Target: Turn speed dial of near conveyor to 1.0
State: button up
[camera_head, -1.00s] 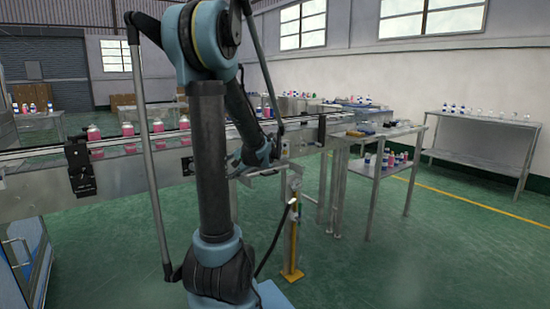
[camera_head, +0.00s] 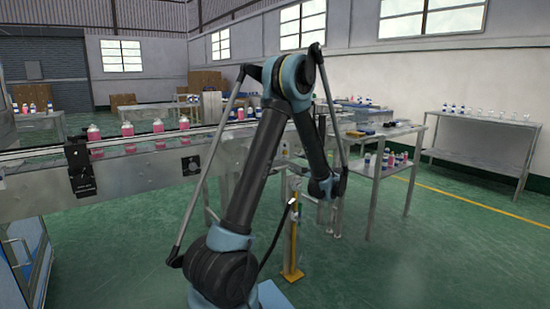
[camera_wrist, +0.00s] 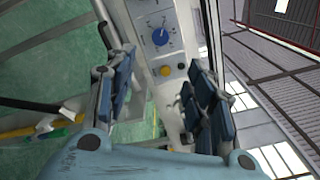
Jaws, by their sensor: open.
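In the wrist view, a blue round dial (camera_wrist: 160,37) with a printed white scale around it sits on a pale grey panel (camera_wrist: 150,12). Its scale numbers and exact setting are too small to read. My gripper (camera_wrist: 160,66) is open and empty, with one finger on each side of the panel in the picture. The dial shows beyond the gap between the fingers, with no visible contact. In the head view, the near conveyor (camera_head: 130,172) runs across the left. My arm covers part of its right end, and I cannot make out the blue dial there.
A yellow button (camera_wrist: 165,71) and a smaller knob (camera_wrist: 181,66) lie below the dial. Pink bottles (camera_head: 127,129) stand on the conveyor. A yellow post (camera_head: 292,245) stands beside my arm. A metal table (camera_head: 375,145) with small items is to the right. Green floor is clear at front right.

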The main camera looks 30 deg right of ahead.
jog(key=w+a, duration=0.1)
jog(key=w, duration=1.6)
jog(key=shift+a, duration=0.15)
jog(key=shift+w, duration=0.1)
